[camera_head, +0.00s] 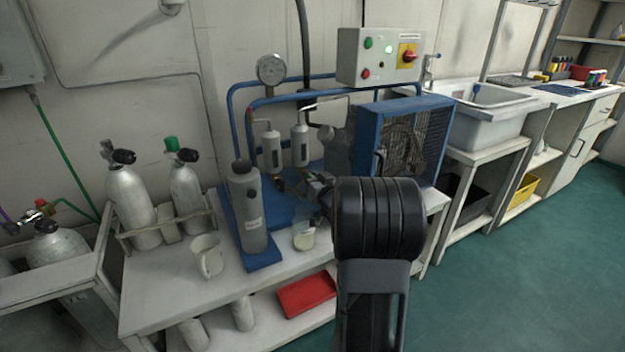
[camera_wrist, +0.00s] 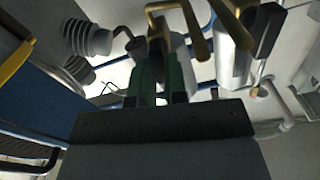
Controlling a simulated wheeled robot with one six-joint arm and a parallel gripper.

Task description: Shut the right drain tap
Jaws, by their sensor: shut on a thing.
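Two pale filter cylinders stand side by side on the blue compressor base in the head view, the left one (camera_head: 271,150) and the right one (camera_head: 300,145). My gripper (camera_head: 313,186) is at the foot of the right cylinder, and my black wrist hides part of that spot. In the wrist view my gripper (camera_wrist: 165,72) has its two dark green fingers around a brass part, seemingly the right drain tap (camera_wrist: 158,45). Another brass lever (camera_wrist: 243,32) shows to the right.
A small cup (camera_head: 304,236) stands on the bench below my gripper. A grey canister (camera_head: 247,210) and a white jug (camera_head: 207,257) are to the left. The blue fan cage (camera_head: 430,130) is close on the right. A control box (camera_head: 380,56) is above.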

